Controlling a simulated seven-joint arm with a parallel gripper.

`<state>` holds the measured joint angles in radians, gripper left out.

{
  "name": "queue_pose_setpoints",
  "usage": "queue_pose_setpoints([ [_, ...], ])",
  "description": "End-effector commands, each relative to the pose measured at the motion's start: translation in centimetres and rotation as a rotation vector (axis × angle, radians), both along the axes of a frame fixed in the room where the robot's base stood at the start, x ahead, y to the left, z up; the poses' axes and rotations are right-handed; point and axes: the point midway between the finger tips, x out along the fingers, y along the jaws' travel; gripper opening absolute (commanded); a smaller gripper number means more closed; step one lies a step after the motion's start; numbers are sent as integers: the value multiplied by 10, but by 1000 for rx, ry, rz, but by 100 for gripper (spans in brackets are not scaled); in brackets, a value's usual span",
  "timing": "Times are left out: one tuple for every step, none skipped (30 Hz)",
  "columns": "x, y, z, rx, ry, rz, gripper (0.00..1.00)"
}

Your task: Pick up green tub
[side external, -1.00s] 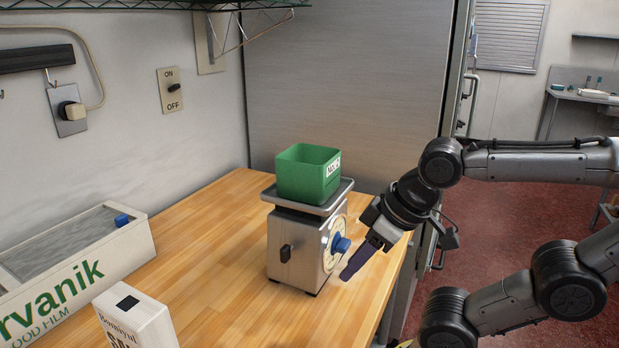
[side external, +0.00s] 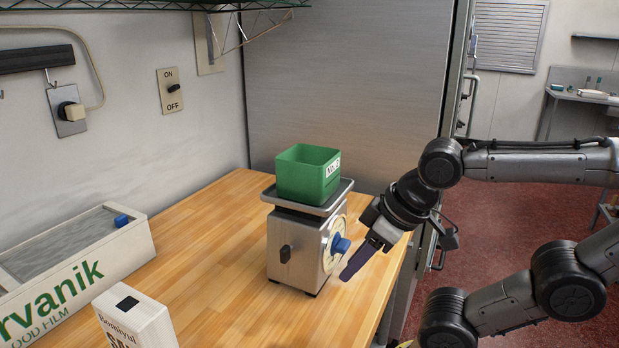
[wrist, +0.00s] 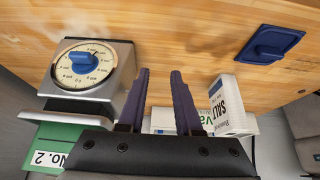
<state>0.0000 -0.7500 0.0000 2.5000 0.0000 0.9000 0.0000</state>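The green tub (side external: 308,180) with a white "No. 2" label sits upright on the tray of a metal scale (side external: 296,246). It also shows partly in the wrist view (wrist: 50,142), at the lower left, cut off by the frame and partly hidden behind my gripper body. My gripper (side external: 352,272) is to the right of the scale, lower than the tub and apart from it, pointing down and left. In the wrist view the two dark fingers (wrist: 160,100) are spread, with nothing between them.
The scale's blue knob (side external: 341,244) is close to my fingers. A salt box (side external: 137,322) and a long film box (side external: 85,262) stand on the left of the wooden table (side external: 215,240). A blue object (wrist: 270,42) lies on the table. A wire shelf (side external: 150,5) hangs above.

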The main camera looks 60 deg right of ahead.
Motion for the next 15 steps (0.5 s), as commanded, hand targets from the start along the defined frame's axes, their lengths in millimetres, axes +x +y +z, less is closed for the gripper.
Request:
queue_pose_setpoints([
  [0,0,0,0,0,0,33],
  [0,0,0,0,0,0,33],
  [0,0,0,0,0,0,33],
  [0,0,0,0,0,0,33],
  [0,0,0,0,0,0,33],
  [0,0,0,0,0,0,39],
  [0,0,0,0,0,0,39],
  [0,0,0,0,0,0,39],
  [0,0,0,0,0,0,39],
  [0,0,0,0,0,0,39],
  [0,0,0,0,0,0,39],
  [0,0,0,0,0,0,39],
  [0,0,0,-1,0,2,39],
  [0,0,0,-3,0,6,39],
  [0,0,0,-10,0,19,39],
])
